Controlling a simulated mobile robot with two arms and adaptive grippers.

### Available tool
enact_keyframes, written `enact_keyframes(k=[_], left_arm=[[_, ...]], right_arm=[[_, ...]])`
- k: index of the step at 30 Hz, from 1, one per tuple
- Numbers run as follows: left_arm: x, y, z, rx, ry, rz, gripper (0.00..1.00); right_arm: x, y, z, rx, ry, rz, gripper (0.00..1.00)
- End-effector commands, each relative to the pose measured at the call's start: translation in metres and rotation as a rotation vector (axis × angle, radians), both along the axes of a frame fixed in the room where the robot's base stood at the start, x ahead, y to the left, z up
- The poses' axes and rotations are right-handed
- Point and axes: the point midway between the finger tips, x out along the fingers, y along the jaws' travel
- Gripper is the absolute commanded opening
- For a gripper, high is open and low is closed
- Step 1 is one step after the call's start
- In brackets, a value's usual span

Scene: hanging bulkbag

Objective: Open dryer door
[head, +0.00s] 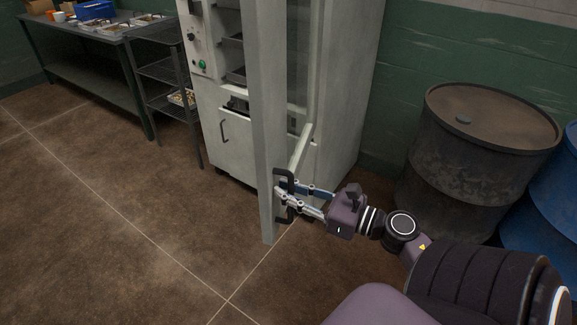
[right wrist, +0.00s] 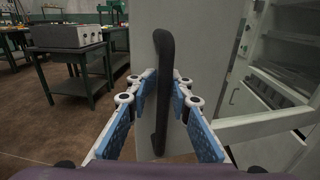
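The dryer (head: 235,140) is a tall pale cabinet against the back wall. Its door (head: 265,110) stands swung outward, seen nearly edge-on in the head view. A dark bar handle (head: 284,207) sits low on the door; it rises between my fingers in the right wrist view (right wrist: 163,50). My right gripper (head: 286,189) reaches in from the right, with one finger on each side of the handle, close against it. The door hides part of the dryer interior in the head view. My left gripper does not show.
A dark drum (head: 475,150) and a blue drum (head: 550,205) stand on the right. A metal table (head: 85,60) and a wire rack (head: 165,72) stand on the left. The brown floor (head: 120,220) in front is clear.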

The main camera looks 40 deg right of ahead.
Motion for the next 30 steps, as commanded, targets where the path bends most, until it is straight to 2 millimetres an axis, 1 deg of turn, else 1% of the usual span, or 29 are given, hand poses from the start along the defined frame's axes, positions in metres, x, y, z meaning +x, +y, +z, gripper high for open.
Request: enact_keyframes(k=[5,7,11,14,21,24,27,30], left_arm=[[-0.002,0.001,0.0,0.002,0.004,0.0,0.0],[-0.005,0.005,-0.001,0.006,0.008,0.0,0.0],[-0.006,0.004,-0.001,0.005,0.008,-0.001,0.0],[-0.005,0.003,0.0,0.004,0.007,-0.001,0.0],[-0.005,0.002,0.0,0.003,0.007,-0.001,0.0],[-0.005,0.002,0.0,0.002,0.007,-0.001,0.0],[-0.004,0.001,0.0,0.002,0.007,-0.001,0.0],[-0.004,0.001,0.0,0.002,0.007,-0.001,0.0]], right_arm=[[0.0,-0.002,0.001,0.0,-0.002,-0.005,0.18],[0.0,-0.002,0.001,0.0,-0.002,-0.006,0.18],[-0.008,-0.006,0.0,0.0,-0.001,-0.008,0.18],[-0.023,-0.011,0.0,0.001,0.0,-0.01,0.18],[-0.073,-0.028,0.0,0.002,0.002,-0.01,0.18],[-0.09,-0.033,0.0,0.0,0.0,-0.008,0.18],[-0.103,-0.037,0.0,0.0,0.0,-0.005,0.18],[-0.111,-0.039,0.001,-0.001,0.0,-0.005,0.18]])
